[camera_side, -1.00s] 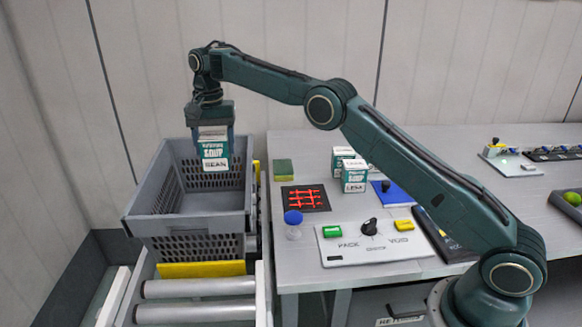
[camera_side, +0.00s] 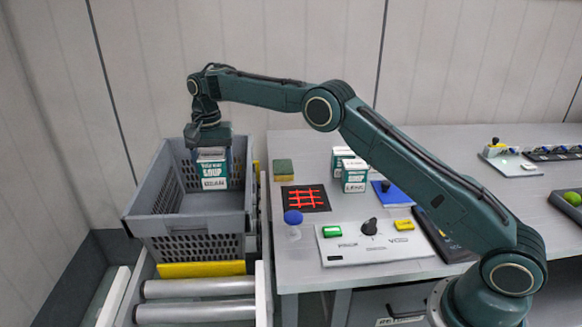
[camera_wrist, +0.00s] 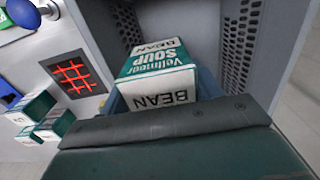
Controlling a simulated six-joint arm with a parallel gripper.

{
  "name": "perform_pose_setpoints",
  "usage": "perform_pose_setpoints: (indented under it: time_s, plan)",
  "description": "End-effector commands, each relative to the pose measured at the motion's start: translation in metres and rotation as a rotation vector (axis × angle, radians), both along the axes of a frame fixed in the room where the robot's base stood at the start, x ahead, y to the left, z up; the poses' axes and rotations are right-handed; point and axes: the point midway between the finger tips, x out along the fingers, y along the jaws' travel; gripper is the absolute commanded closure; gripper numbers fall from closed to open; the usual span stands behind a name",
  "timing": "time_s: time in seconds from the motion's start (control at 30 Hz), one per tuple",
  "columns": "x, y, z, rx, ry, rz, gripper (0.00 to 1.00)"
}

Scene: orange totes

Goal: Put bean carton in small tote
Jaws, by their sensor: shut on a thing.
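The bean carton (camera_side: 213,170) is a teal and white soup box with "BEAN" on its label. My gripper (camera_side: 210,150) is shut on it and holds it upright inside the grey tote (camera_side: 185,225), near the tote's back part. Whether the carton touches the tote floor I cannot tell. In the wrist view the carton (camera_wrist: 158,75) shows its "BEAN" labels beyond the gripper (camera_wrist: 170,118), with the tote's grey floor and slotted walls around it. The fingers are mostly hidden.
Other soup cartons (camera_side: 355,176) stand on the grey table. Also there are a sponge (camera_side: 284,170), a red-grid mat (camera_side: 306,198), a blue-topped knob (camera_side: 293,217) and a switch panel (camera_side: 370,245). Rollers (camera_side: 195,288) lie in front of the tote.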

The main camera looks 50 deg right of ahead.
Motion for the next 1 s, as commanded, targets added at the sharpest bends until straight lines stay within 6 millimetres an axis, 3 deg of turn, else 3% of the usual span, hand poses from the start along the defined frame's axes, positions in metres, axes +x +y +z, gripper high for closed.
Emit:
perform_pose_setpoints:
  time_s: [0.17, 0.37, 1.0]
  plan:
    - [0.0, 0.0, -0.002, 0.0, -0.001, 0.0, 0.67]
    - [0.0, 0.0, -0.02, -0.001, 0.002, 0.0, 0.67]
    - [0.0, 0.0, -0.137, -0.001, 0.002, 0.0, 0.67]
